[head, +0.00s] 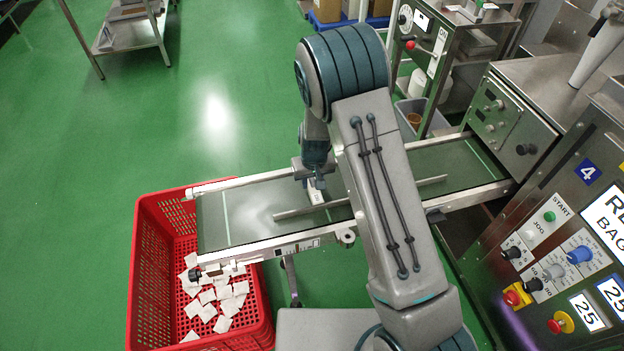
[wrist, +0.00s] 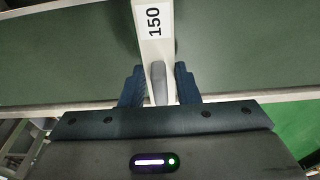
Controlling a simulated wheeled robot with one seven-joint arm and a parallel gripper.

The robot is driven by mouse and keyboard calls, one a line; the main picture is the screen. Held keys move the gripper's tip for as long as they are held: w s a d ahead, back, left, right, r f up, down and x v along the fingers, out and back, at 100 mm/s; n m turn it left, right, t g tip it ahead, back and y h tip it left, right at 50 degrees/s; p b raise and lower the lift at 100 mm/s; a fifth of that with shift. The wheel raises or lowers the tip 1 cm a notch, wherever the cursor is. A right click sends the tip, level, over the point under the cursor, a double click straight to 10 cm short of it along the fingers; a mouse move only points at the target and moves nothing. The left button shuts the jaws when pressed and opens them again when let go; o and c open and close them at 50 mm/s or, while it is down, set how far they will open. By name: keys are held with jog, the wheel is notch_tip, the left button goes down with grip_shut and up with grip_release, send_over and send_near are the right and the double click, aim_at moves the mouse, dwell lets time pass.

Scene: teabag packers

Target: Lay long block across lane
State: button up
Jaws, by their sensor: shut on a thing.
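A long cream block marked 150 (wrist: 153,45) reaches out ahead of my gripper (wrist: 160,82) in the wrist view. My gripper's dark blue fingers are shut on the grey grip at its near end. In the head view my gripper (head: 316,182) is over the green conveyor belt (head: 245,205) near its far rail, and part of the pale block (head: 316,196) shows just below it. The block points across the belt toward a thin grey divider bar (head: 300,211) lying lengthwise. My arm hides part of the belt and bar. I cannot tell whether the block touches the belt.
A red crate (head: 150,260) with several white teabags stands below the belt's left end. A steel control panel (head: 570,235) with buttons is at the right. Metal rails edge the belt; its left part is clear. Green floor is open at upper left.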

jog(key=shift+f+b, duration=0.35)
jog(key=shift+f, duration=0.15)
jog(key=o, duration=1.1)
jog(key=shift+c, duration=0.2)
jog(key=shift+r, duration=0.15)
notch_tip(320, 180, up, 14)
jog(key=s, duration=0.2)
jog(key=shift+d+f+p, duration=0.25)
jog(key=shift+d+p, duration=0.05)
